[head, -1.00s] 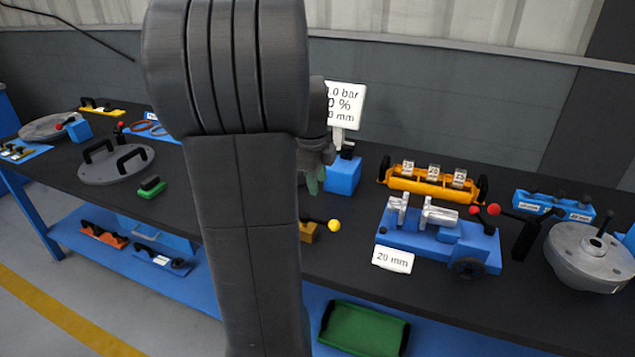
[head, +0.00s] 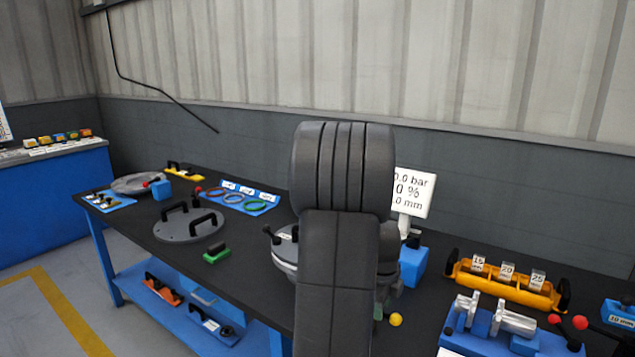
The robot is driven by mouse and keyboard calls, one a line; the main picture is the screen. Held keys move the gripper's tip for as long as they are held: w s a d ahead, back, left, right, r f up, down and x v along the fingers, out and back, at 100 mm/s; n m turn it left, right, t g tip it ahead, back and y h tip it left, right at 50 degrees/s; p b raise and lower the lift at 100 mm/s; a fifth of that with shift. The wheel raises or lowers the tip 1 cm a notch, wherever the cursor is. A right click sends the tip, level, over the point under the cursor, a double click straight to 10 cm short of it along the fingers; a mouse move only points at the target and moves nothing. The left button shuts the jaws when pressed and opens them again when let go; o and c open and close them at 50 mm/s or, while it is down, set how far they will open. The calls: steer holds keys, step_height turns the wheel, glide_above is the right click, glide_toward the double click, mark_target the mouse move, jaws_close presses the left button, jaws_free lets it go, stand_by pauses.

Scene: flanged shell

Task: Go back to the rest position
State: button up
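My arm stands upright in the middle of the head view and covers part of the workbench (head: 250,262). My gripper (head: 385,300) is mostly hidden behind the arm; only a small grey and greenish part shows at the arm's right edge, so its fingers cannot be made out. Behind the arm is a silver flanged shell (head: 284,258) with a black handle, partly covered. A white display (head: 412,192) reading 0.0 bar and 0 % stands just right of the arm, above a blue block (head: 413,266).
A grey round lid (head: 188,226) with two black handles lies on the left of the bench, near a green block (head: 216,254). A blue tray with rings (head: 238,199) is behind. A yellow rack (head: 506,285) and blue fixture (head: 475,338) stand right. Floor is clear at front left.

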steer(key=shift+w+d+f, duration=0.1)
steer(key=shift+f, duration=0.55)
steer(key=shift+r, duration=0.1)
step_height(320, 180, up, 14)
steer(key=s+a, duration=0.2)
steer(key=f, duration=0.4)
steer(key=w+d+f, duration=0.1)
steer(key=f, duration=0.4)
steer(key=w+d+f, duration=0.1)
steer(key=f, duration=0.4)
steer(key=shift+f, duration=0.1)
steer(key=shift+w+p, duration=0.15)
steer(key=shift+p, duration=0.2)
steer(key=shift+w+d+n+p, duration=0.2)
steer(key=shift+n+p, duration=0.15)
steer(key=shift+n, duration=0.4)
steer(key=shift+w+d+n+p, duration=0.15)
steer(key=shift+n+p, duration=0.15)
steer(key=shift+n, duration=0.45)
